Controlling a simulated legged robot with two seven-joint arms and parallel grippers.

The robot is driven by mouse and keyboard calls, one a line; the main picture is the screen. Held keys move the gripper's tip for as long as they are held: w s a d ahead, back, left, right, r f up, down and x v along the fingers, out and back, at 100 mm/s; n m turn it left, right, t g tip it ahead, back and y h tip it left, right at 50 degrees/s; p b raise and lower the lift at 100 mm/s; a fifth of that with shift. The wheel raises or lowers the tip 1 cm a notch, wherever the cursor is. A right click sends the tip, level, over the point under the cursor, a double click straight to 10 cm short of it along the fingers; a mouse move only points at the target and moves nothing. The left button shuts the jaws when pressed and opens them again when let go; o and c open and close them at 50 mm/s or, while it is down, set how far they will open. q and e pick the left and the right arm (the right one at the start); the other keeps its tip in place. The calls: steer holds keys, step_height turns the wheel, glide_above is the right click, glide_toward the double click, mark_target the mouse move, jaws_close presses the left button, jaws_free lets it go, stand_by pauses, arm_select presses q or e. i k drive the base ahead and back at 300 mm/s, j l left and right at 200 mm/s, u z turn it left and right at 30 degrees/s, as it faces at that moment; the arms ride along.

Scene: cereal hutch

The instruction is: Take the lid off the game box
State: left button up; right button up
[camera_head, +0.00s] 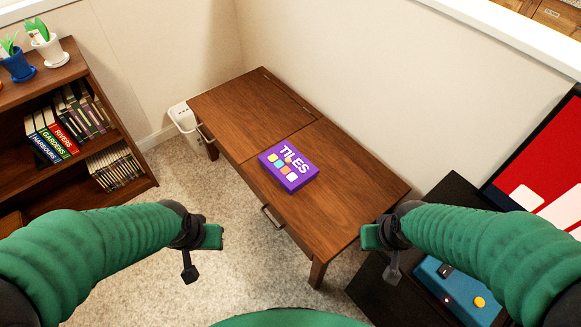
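The game box (289,165) is a flat purple box with "TILES" and several colored squares on its top. It lies closed, top up, on the brown wooden table (350,178), near the front edge. The seam between its lid and base cannot be made out. My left gripper (207,238) hangs over the carpet, in front of the table and left of the box. My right gripper (375,238) is by the table's front right corner, right of the box. Both are apart from the box and hold nothing visible. Their finger opening cannot be made out.
The table has a hinged panel and front handles (272,217); its top is otherwise clear. A bookshelf (85,195) with books and potted plants stands left. A white bin (185,120) is beside the table. A dark stand (455,192) with a blue device (455,290) is right.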

mark_target(288, 165)
steer(key=k+z, duration=0.2)
steer(key=z, duration=0.15)
steer(key=k+l+z, duration=0.1)
steer(key=k+z, duration=0.15)
steer(key=z, duration=0.15)
steer(key=k+l+z, duration=0.15)
steer(key=z, duration=0.2)
steer(key=i+j+z, duration=0.15)
steer(key=j+z, duration=0.2)
steer(key=j, duration=0.3)
steer(key=j+z, duration=0.35)
steer(key=j, duration=0.35)
steer(key=j+z, duration=0.35)
steer(key=j, duration=1.25)
